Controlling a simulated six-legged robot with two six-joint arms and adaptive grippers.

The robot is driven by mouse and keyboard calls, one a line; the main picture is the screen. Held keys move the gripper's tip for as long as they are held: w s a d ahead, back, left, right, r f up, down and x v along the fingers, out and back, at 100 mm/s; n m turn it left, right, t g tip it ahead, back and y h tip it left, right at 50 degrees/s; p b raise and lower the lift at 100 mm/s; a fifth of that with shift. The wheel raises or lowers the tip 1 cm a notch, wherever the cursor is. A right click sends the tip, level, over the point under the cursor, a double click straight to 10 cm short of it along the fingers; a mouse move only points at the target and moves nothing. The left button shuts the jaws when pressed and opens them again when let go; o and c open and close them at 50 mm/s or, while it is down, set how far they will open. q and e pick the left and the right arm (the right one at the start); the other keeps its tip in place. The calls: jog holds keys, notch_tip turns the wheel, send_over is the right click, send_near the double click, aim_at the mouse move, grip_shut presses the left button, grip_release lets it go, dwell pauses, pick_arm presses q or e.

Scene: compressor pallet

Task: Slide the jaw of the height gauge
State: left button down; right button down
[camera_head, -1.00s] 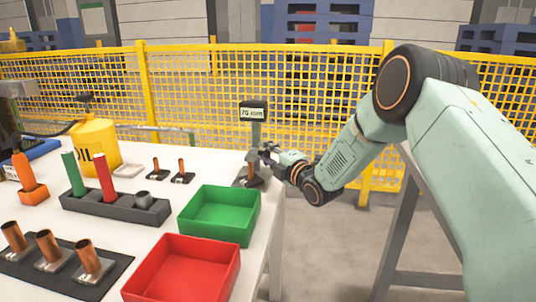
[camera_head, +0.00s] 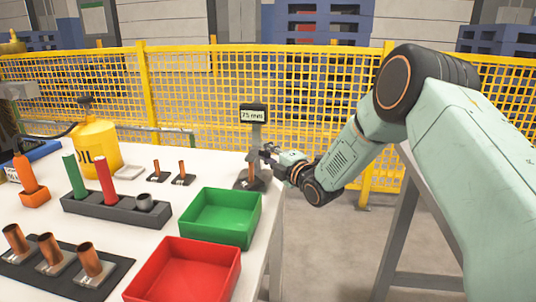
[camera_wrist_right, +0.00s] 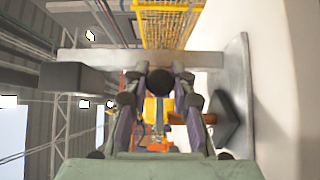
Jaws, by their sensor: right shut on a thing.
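The height gauge (camera_head: 257,132) stands at the far right corner of the white table. Its grey column is upright and its dark display (camera_head: 253,114) appears to read 75 mm. A copper-coloured piece (camera_head: 251,169) stands upright at its base. My right gripper (camera_head: 266,153) reaches in from the right and is shut on the gauge's jaw, partly hiding it. In the right wrist view, a dark round knob (camera_wrist_right: 160,82) sits between the fingertips, in front of the grey column (camera_wrist_right: 205,65). The gauge's base plate (camera_wrist_right: 241,100) is at the right there. My left gripper is not in view.
A green tray (camera_head: 240,238) and a red tray (camera_head: 150,290) stand in front of the gauge. A dark rack (camera_head: 150,217) holds green and red cylinders. Copper tubes (camera_head: 89,258) stand at front left. A yellow oil can (camera_head: 98,148) is behind, before a yellow mesh fence (camera_head: 190,80).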

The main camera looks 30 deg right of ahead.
notch_tip(320, 180, up, 2)
jog(key=shift+d+r+p, duration=0.1)
jog(key=shift+r+p, duration=0.15)
jog(key=shift+p, duration=0.6)
jog(key=shift+w, duration=0.1)
jog(key=c, duration=1.1)
grip_release()
jog(key=shift+f, duration=0.1)
jog(key=shift+s+d, duration=0.1)
jog(key=shift+s, duration=0.35)
jog(key=s+d, duration=0.1)
jog(key=s, duration=1)
jog(key=shift+d, duration=0.2)
